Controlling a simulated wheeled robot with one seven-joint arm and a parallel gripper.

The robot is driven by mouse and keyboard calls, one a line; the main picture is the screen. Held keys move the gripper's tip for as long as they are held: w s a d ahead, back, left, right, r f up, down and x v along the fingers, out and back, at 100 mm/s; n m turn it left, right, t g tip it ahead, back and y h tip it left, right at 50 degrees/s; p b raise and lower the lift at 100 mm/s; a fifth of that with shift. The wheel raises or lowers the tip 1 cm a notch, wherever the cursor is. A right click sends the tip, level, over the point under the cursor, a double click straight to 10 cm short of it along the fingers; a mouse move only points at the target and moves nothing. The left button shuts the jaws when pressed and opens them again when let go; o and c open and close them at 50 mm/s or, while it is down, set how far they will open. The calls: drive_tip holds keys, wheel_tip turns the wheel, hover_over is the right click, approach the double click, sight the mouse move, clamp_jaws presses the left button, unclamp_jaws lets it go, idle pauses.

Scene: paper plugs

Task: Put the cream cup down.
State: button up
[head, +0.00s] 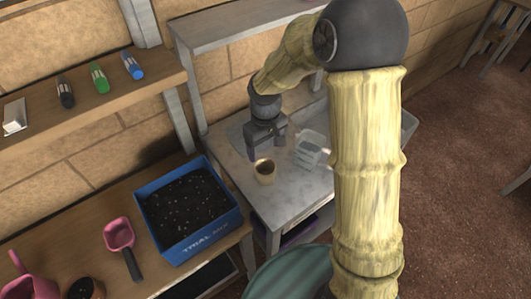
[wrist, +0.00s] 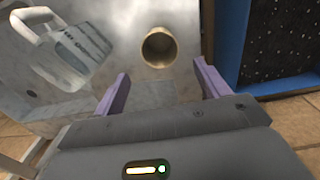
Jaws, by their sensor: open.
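The cream cup (head: 265,171) stands upright on the grey metal table (head: 285,205), near its front left part. In the wrist view the cup (wrist: 159,47) shows from above, with a dark inside, and stands beyond the fingertips. My gripper (head: 265,146) is just behind and above the cup in the head view. In the wrist view my gripper (wrist: 161,75) has its two purple fingers wide apart, with nothing between them. The cup appears clear of both fingers.
A blue box of soil (head: 190,210) stands left of the metal table, on a wooden bench with a pink scoop (head: 119,236). A clear container (head: 310,150) sits right of the cup. A wooden shelf (head: 90,110) holds several small bottles. The tabletop in front of the cup is clear.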

drive_tip(key=shift+s+d, duration=0.1)
idle(0.6)
drive_tip(key=s+d+r+m+t, duration=0.1)
drive_tip(key=s+d+r+m, duration=0.1)
drive_tip(key=s+d, duration=0.4)
drive_tip(key=s+d+r+m+t, duration=0.1)
drive_tip(key=s+d+r+m, duration=0.2)
drive_tip(key=s+d, duration=0.3)
drive_tip(key=shift+s+d+r+m+t, duration=0.15)
drive_tip(key=shift+d+m+t, duration=0.15)
drive_tip(key=shift+d+m, duration=0.55)
drive_tip(key=shift+a, duration=0.1)
